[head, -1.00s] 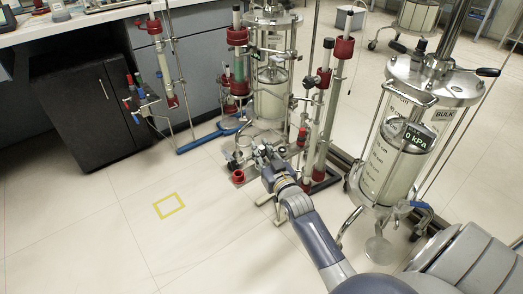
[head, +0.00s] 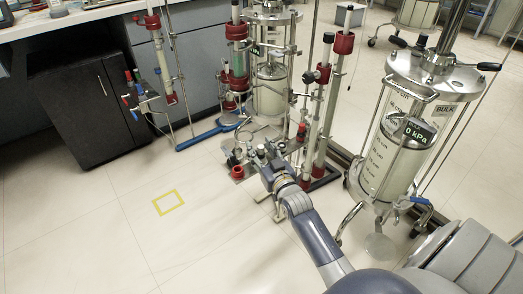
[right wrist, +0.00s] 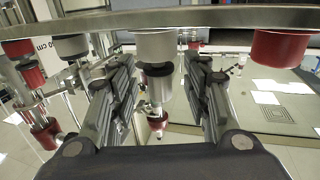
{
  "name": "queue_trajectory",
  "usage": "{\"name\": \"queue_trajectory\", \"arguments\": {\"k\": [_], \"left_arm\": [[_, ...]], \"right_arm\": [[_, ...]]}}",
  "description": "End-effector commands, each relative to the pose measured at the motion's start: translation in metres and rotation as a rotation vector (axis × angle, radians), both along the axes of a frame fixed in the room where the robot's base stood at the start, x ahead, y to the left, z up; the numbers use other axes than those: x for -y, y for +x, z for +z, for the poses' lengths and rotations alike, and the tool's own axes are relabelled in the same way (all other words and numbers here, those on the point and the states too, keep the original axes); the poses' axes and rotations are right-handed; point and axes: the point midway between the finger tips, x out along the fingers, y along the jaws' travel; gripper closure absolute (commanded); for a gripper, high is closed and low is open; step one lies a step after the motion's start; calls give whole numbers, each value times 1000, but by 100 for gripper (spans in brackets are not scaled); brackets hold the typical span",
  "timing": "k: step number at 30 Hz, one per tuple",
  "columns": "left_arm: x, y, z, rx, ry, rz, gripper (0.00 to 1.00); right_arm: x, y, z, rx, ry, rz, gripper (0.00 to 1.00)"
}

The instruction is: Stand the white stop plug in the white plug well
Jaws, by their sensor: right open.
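My right gripper (head: 258,152) is low at the small metal fixture (head: 238,181) at the foot of the columns. In the right wrist view its two dark fingers (right wrist: 164,72) are open, one on each side of a pale cylinder (right wrist: 160,88) with a black ring. A gap shows beside the fingers. Above the cylinder is a white cup-like part (right wrist: 155,46) at a metal rim (right wrist: 215,17). I cannot tell for certain which of these white parts is the plug and which is the well. My left gripper is not in view.
Glass columns with red clamps (head: 312,125) stand close beyond my gripper. A bulk vessel (head: 400,140) stands at right. Floor around the yellow square (head: 168,203) is clear.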

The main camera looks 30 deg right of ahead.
Motion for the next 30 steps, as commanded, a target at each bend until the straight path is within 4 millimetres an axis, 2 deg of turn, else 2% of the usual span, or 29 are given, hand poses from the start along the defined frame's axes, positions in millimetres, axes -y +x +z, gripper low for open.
{"name": "queue_trajectory", "arguments": {"k": [5, 15, 21, 30], "left_arm": [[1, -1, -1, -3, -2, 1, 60], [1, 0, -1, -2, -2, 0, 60], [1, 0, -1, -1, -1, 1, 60], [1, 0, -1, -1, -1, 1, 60]], "right_arm": [[-2, -11, -2, -2, 0, 0, 56], [-14, -76, -2, -4, 1, 0, 56], [-20, -105, -1, -2, 1, 0, 56], [-22, -118, 0, 0, 0, 0, 56]]}}
